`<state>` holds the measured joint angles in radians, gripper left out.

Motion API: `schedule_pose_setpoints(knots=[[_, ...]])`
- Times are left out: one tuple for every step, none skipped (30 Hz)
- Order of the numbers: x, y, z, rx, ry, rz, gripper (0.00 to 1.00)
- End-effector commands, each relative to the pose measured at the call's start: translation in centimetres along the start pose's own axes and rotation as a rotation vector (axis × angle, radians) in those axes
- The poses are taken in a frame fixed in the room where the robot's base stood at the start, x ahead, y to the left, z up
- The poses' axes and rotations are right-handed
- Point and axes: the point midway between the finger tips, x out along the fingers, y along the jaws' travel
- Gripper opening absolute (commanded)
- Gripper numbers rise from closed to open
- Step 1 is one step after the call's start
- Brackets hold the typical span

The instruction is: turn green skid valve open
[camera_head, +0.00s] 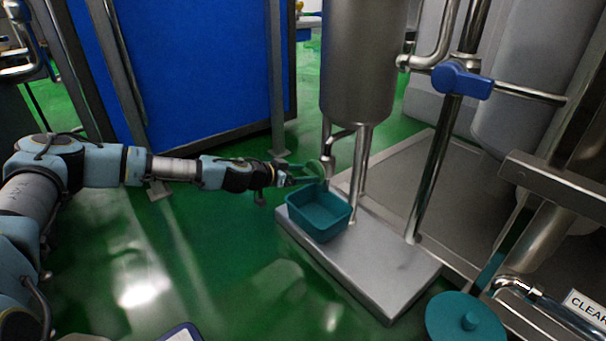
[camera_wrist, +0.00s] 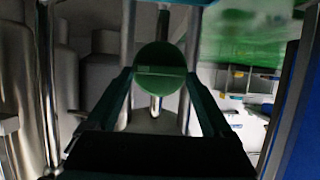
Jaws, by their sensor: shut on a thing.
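The green skid valve (camera_head: 316,169) shows as a small round green handle by the legs of the steel tank. In the wrist view the green valve (camera_wrist: 160,62) is a dark green disc with a bar across its middle. My gripper (camera_head: 302,174) reaches it from the left, above the teal bin. In the wrist view my gripper (camera_wrist: 160,80) has one finger on each side of the disc and is shut on it. The valve's stem behind the disc is mostly hidden.
A teal bin (camera_head: 296,213) sits on the steel skid base (camera_head: 375,268) just below my gripper. The steel tank (camera_head: 362,60) stands behind. A blue valve handle (camera_head: 462,81) is on piping at right. A teal round lid (camera_head: 462,318) is at lower right. Green floor at left is open.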

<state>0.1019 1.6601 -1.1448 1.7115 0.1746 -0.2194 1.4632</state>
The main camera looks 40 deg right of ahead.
Motion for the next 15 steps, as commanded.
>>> schedule_pose_setpoints(knots=[[-0.02, 0.03, 0.02, 0.0, 0.0, 0.001, 0.54], [-0.02, 0.03, 0.02, 0.0, 0.0, 0.001, 0.51], [-0.02, 0.03, 0.02, 0.0, 0.0, 0.001, 0.46], [-0.02, 0.03, 0.02, 0.0, 0.0, 0.001, 0.43], [-0.02, 0.03, 0.02, 0.0, 0.0, 0.001, 0.39], [-0.02, 0.03, 0.03, 0.0, -0.001, 0.001, 0.35], [-0.02, 0.03, 0.03, 0.0, -0.001, 0.001, 0.31], [-0.02, 0.04, 0.03, 0.0, -0.001, 0.001, 0.29], [-0.02, 0.03, 0.03, 0.0, -0.001, 0.001, 0.29], [-0.03, 0.03, 0.04, -0.001, -0.001, 0.001, 0.29], [-0.02, 0.03, 0.05, -0.002, -0.001, 0.002, 0.29], [-0.02, 0.01, 0.06, -0.005, -0.001, 0.003, 0.29], [-0.02, 0.01, 0.07, -0.008, -0.001, 0.005, 0.29], [-0.01, 0.0, 0.08, -0.013, -0.001, 0.007, 0.29], [-0.01, -0.03, 0.1, -0.021, -0.001, 0.01, 0.29]])
